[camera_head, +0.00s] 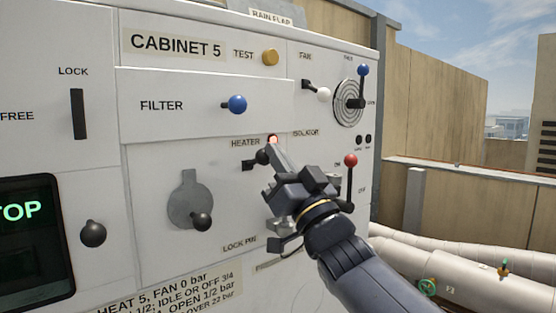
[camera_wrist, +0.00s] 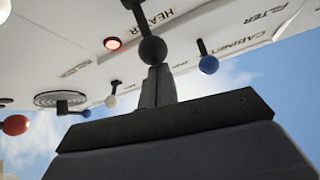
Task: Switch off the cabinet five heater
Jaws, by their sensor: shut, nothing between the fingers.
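The cabinet five panel (camera_head: 200,60) is white, with a label reading CABINET 5. The heater lever (camera_head: 262,157) has a black ball knob beside the HEATER label; the knob also shows in the wrist view (camera_wrist: 152,50). A red lamp (camera_head: 272,140) just above it is lit, and it also glows in the wrist view (camera_wrist: 113,43). My gripper (camera_head: 276,153) is shut and empty, its fingertips right at the heater knob. In the wrist view the fingertips (camera_wrist: 158,72) meet the knob's edge; I cannot tell whether they touch it.
The red-knobbed isolator lever (camera_head: 351,160) stands just right of my gripper. A blue filter knob (camera_head: 237,104), a white fan knob (camera_head: 323,95) and a black knob on a round plate (camera_head: 201,221) are nearby. Pipes (camera_head: 460,265) run at lower right.

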